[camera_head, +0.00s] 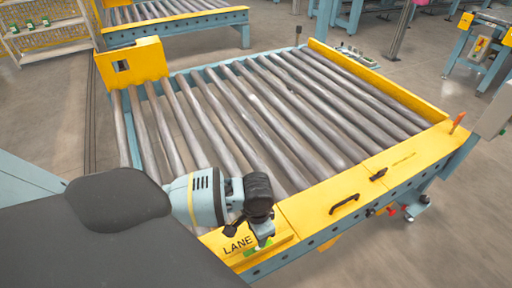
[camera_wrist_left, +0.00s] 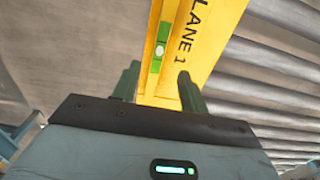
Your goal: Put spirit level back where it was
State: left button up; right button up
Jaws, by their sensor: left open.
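The spirit level (camera_wrist_left: 160,44) is a small green bar with a white middle in the left wrist view. It appears to lie on the yellow plate marked LANE 1 (camera_wrist_left: 208,35). My left gripper (camera_wrist_left: 158,86) is open, with its two fingers apart and the level's near end just beyond and between them. In the head view the left gripper (camera_head: 264,230) is over the LANE plate (camera_head: 238,246) at the conveyor's near corner. A bit of the green level (camera_head: 258,246) shows below it, mostly hidden. I cannot tell whether the fingers touch the plate. My right gripper is not in view.
The roller conveyor (camera_head: 285,110) is empty, with a yellow front edge (camera_head: 330,205) carrying a black handle (camera_head: 343,204) and a smaller black part (camera_head: 378,174). An orange lever (camera_head: 457,122) stands at its right corner. A second conveyor (camera_head: 175,24) is behind.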

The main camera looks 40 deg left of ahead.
pick_arm(q)
jog(key=shift+r, duration=0.25)
jog(key=shift+f, duration=0.1)
jog(key=s+d+f+t+h, duration=0.3)
jog(key=s+d+f+h, duration=0.1)
jog(key=s+d+f, duration=0.65)
jog(key=s+a+n+t+y, duration=0.1)
jog(key=s+a+t, duration=0.1)
jog(key=s, duration=0.7)
jog(key=s+a+r+n+t+y, duration=0.1)
jog(key=s+a, duration=0.1)
jog(key=s, duration=0.7)
jog(key=shift+s+a+r+n+t, duration=0.15)
jog(key=shift+a+r+n+t, duration=0.15)
jog(key=shift+t, duration=0.1)
